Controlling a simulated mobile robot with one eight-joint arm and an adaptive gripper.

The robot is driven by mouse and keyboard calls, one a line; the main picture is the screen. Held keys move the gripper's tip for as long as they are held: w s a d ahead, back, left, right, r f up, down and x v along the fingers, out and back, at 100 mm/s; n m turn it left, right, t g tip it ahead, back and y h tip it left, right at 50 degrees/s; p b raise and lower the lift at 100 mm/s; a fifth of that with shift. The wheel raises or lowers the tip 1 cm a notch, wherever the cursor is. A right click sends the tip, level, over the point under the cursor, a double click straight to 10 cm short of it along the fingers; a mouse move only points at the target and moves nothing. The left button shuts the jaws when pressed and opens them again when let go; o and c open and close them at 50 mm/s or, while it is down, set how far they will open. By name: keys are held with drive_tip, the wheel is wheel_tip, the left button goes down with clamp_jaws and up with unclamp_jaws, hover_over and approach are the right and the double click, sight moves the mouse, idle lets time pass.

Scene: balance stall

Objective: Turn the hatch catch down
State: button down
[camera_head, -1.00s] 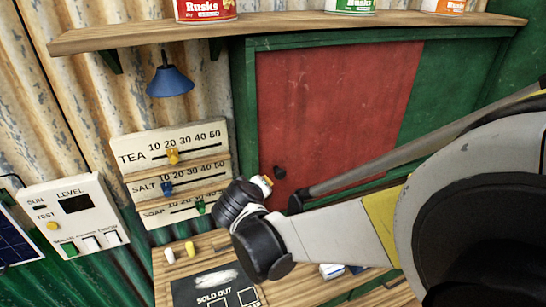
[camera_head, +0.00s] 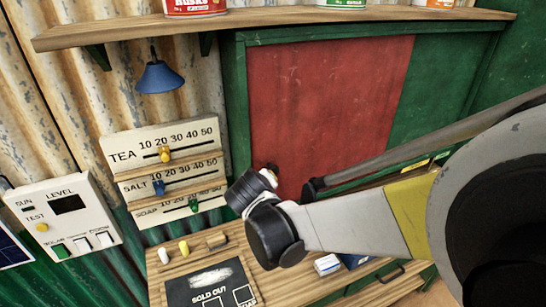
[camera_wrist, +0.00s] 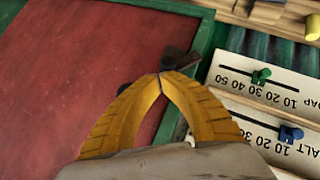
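The hatch is a worn red panel (camera_head: 328,105) in a green frame; it fills the left of the wrist view (camera_wrist: 75,65). A dark catch (camera_wrist: 178,58) sits at the panel's edge near the green frame, just past my fingertips. Whether the tips touch the catch I cannot tell. In the head view my gripper (camera_head: 269,174) is at the panel's lower left corner, largely hidden by my wrist.
A price board (camera_head: 165,165) with sliders is left of the hatch, with a blue lamp (camera_head: 160,76) above. A level panel (camera_head: 65,215) is farther left. A shelf (camera_head: 300,17) with tins runs above. A counter below holds a sold-out board (camera_head: 205,285).

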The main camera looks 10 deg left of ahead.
drive_tip(key=shift+a, duration=0.15)
drive_tip(key=shift+s+a+f+b, duration=0.3)
drive_tip(key=shift+s+a, duration=0.1)
drive_tip(key=shift+a, duration=0.15)
drive_tip(key=shift+r, duration=0.15)
